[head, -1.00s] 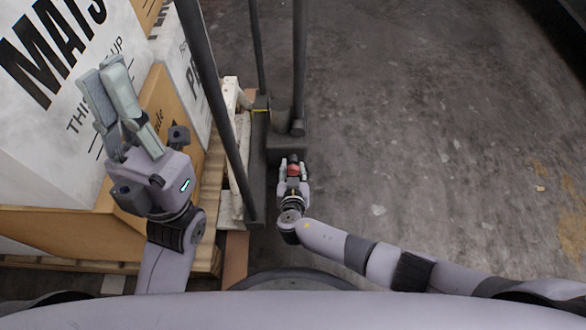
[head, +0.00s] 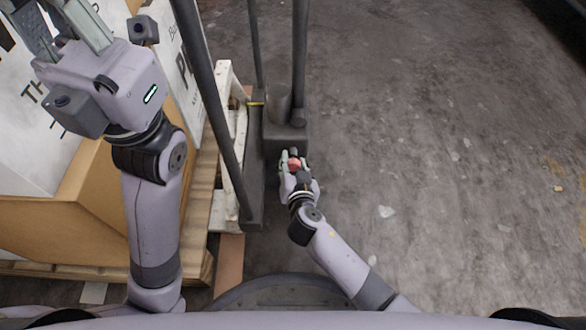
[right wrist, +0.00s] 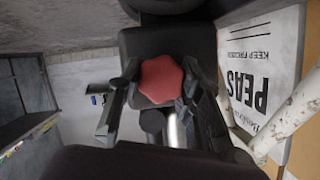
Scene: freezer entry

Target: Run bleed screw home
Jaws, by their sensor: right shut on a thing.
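The bleed screw shows as a red, lobed knob (head: 294,163) low on the dark grey upright equipment. In the right wrist view the red knob (right wrist: 161,79) faces the camera, with a bright metal shaft below it. My right gripper (head: 294,157) is shut on it, one finger on each side; the fingers also show in the right wrist view (right wrist: 163,88). Whether the screw is fully seated is hidden. My left gripper (head: 58,25) is raised at the upper left, over the cartons. Its fingertips are cut off by the picture's edge.
A pallet (head: 205,200) with large cartons (head: 60,225) stands at the left. The concrete floor (head: 440,150) at the right is clear.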

